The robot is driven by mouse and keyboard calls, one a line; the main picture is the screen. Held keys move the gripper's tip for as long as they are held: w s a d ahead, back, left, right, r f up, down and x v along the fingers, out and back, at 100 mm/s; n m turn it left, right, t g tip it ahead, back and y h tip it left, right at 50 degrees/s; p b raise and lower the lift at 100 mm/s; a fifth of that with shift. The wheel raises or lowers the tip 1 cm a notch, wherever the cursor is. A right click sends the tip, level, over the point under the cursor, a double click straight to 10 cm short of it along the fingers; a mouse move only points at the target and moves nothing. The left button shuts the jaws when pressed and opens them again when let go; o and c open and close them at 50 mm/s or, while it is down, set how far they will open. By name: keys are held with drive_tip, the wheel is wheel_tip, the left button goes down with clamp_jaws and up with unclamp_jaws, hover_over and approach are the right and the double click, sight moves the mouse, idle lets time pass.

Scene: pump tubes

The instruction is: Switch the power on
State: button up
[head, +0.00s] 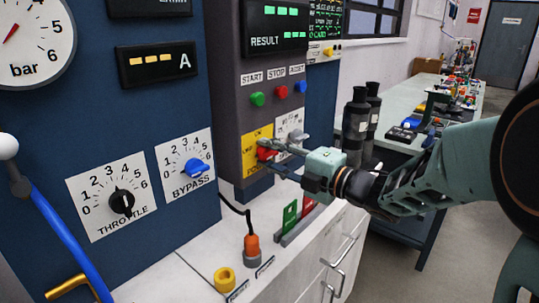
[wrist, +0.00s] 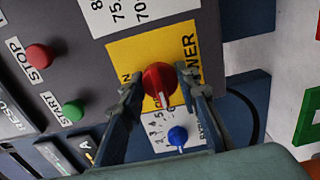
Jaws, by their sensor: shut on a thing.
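The red power knob (head: 265,154) sits on a yellow plate (head: 249,146) on the grey panel. In the wrist view, the knob (wrist: 158,78) is between the two fingers of my gripper (wrist: 161,91), with POWER lettering to its right and part of ON to its left. My gripper (head: 275,149) is shut on the knob, reaching in from the right. A pale mark shows on the knob's lower side in the wrist view. The fingers hide part of the plate, so I cannot tell the exact setting.
Green, red and blue buttons (head: 279,92) sit above the plate. Throttle (head: 122,201) and bypass (head: 195,168) dials are on the left. Displays (head: 278,37) show lit segments. A white counter (head: 190,278) is below.

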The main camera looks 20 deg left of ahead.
drive_tip(key=m+p, duration=0.2)
drive_tip(key=m, duration=0.2)
drive_tip(key=shift+r, duration=0.1)
drive_tip(key=m+p, duration=0.3)
drive_tip(key=m, duration=0.2)
drive_tip(key=shift+p, duration=0.3)
drive_tip(key=m+p, duration=0.4)
drive_tip(key=m, duration=0.1)
drive_tip(key=shift+m+p, duration=1.4)
drive_tip(key=shift+m, duration=0.5)
drive_tip(key=o, duration=1.2)
